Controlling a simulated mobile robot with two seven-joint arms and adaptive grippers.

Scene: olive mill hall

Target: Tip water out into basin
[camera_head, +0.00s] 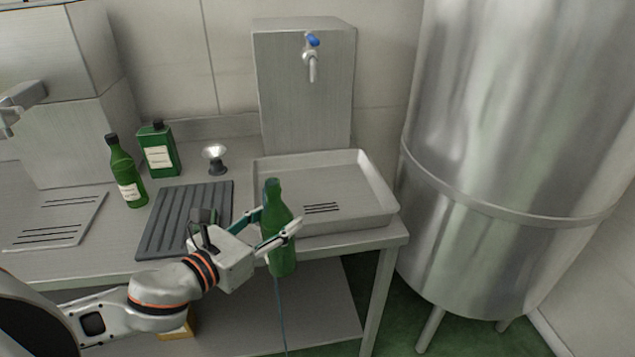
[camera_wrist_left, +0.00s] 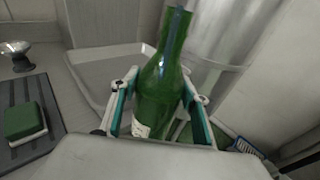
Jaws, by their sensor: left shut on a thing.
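My left gripper (camera_head: 272,222) is shut on a green bottle (camera_head: 279,258), one finger on each side of its body. The bottle is nearly upright, neck up, just in front of the basin's near left corner. It also shows in the left wrist view (camera_wrist_left: 160,92), with part of a pale label low down and a bluish streak on its neck. A thin bluish line (camera_head: 281,315) runs down below the bottle; I cannot tell what it is. The shallow metal basin (camera_head: 383,192) has slots in its floor and stands on the counter. My right gripper is not in view.
A tap with a blue handle (camera_head: 312,58) is above the basin. A capped green bottle (camera_head: 124,170), a green tin (camera_head: 159,150) and a small metal cup-like thing (camera_head: 215,157) stand left. A ribbed dark mat (camera_head: 165,215) lies nearer. A large steel tank (camera_head: 500,150) stands right.

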